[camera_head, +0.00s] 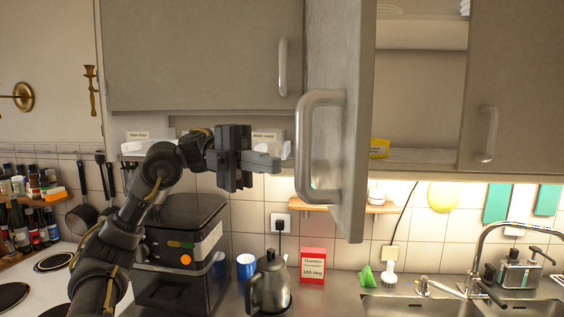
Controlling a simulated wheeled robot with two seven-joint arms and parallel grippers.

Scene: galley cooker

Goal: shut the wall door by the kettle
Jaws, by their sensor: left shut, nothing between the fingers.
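The wall door (353,130) stands open above the counter, swung out toward me and seen nearly edge-on. Its pale curved handle (307,150) is on its left side. To its right the open cupboard (420,110) shows shelves inside. The kettle (269,285) stands on the counter below and to the left of the door. My left gripper (279,162) is shut and empty, just left of the handle in the picture; I cannot tell the gap in depth. My right gripper is not in view.
A closed wall door (200,55) is on the left, another door (515,85) on the right. Below stand a black coffee machine (180,250), a blue mug (246,267) and a red box (313,266). The sink (420,305) is at the lower right.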

